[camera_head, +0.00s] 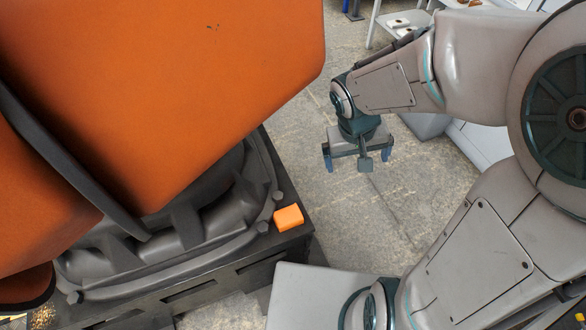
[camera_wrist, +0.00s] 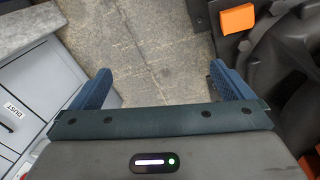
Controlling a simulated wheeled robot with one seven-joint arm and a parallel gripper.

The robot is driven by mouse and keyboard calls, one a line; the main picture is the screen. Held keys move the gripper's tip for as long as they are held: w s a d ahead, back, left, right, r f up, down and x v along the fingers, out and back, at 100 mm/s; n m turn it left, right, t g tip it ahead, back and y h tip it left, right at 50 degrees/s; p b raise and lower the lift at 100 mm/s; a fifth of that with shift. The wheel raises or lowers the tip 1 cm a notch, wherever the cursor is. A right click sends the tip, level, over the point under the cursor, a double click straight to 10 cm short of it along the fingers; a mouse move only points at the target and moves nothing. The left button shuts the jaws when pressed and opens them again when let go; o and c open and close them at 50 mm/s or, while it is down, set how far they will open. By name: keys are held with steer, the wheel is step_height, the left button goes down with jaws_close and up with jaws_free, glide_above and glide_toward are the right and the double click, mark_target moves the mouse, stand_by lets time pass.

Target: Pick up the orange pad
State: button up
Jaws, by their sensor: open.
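The orange pad (camera_head: 289,217) is a small block lying on the corner of a dark base beside a large orange machine, in the head view. It also shows at the top right of the wrist view (camera_wrist: 238,18). My gripper (camera_head: 357,163) hangs over the floor, to the right of the pad and apart from it. In the wrist view my gripper (camera_wrist: 160,85) has its two blue fingers spread wide, with only floor between them. The pad lies beyond the right finger.
The large orange machine (camera_head: 170,90) rises beside the pad on its dark base (camera_head: 240,255). A grey cabinet (camera_wrist: 35,100) labelled "DUST" stands at the left of the wrist view. Bare floor (camera_head: 350,225) lies between the base and my arm.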

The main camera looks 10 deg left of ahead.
steer(key=w+a+f+n+b, duration=0.1)
steer(key=a+f+n+b, duration=0.15)
steer(key=a+f, duration=0.6)
steer(key=g+y+b, duration=0.1)
steer(key=y+b, duration=0.1)
steer(key=b, duration=0.1)
glide_above(288, 215)
step_height(288, 215, down, 10)
steer(key=shift+n, duration=0.45)
step_height(288, 215, down, 14)
steer(key=b, duration=0.4)
steer(key=shift+r, duration=0.2)
steer(key=c, duration=1)
steer(key=shift+o, duration=0.2)
steer(key=shift+r, duration=0.1)
